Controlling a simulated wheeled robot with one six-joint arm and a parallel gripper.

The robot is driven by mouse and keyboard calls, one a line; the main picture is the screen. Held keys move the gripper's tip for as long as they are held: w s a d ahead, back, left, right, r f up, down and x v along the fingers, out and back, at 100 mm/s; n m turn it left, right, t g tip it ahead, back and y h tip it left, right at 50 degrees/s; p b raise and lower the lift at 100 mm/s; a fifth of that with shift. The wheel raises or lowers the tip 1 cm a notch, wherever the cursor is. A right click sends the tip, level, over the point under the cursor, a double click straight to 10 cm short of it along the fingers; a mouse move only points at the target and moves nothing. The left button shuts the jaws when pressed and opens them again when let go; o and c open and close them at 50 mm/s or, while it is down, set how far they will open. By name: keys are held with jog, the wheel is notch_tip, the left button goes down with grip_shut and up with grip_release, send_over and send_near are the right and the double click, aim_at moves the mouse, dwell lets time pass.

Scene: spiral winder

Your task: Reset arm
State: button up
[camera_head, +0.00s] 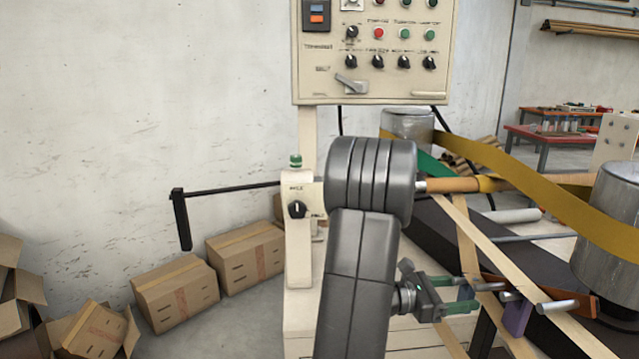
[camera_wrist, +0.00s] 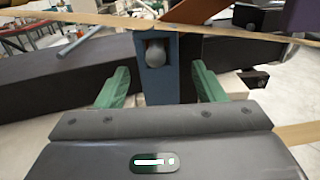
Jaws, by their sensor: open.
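My gripper (camera_head: 466,295) is at the lower right of the head view, at the end of my dark grey arm. Its two green fingers point right, toward the strips and rollers of the winder. The wrist view shows my gripper (camera_wrist: 161,86) with its fingers spread apart and nothing held. A blue upright block (camera_wrist: 156,88) with a round grey rod end (camera_wrist: 156,57) shows in the gap between the fingers. I cannot tell how far past the fingertips it stands. My arm hides part of the winder's front.
A control panel (camera_head: 375,85) stands above the winder. A black crank handle (camera_head: 182,220) sticks out to the left. Yellow belt (camera_head: 530,185) and tan strips (camera_head: 500,262) cross near a metal drum (camera_head: 612,225). Cardboard boxes (camera_head: 175,292) lie on the left floor.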

jog(key=a+r, duration=0.1)
jog(key=a, duration=0.9)
jog(key=shift+s+a+r+p, duration=0.25)
jog(key=shift+s+a+p, duration=0.05)
jog(key=shift+s+p, duration=0.05)
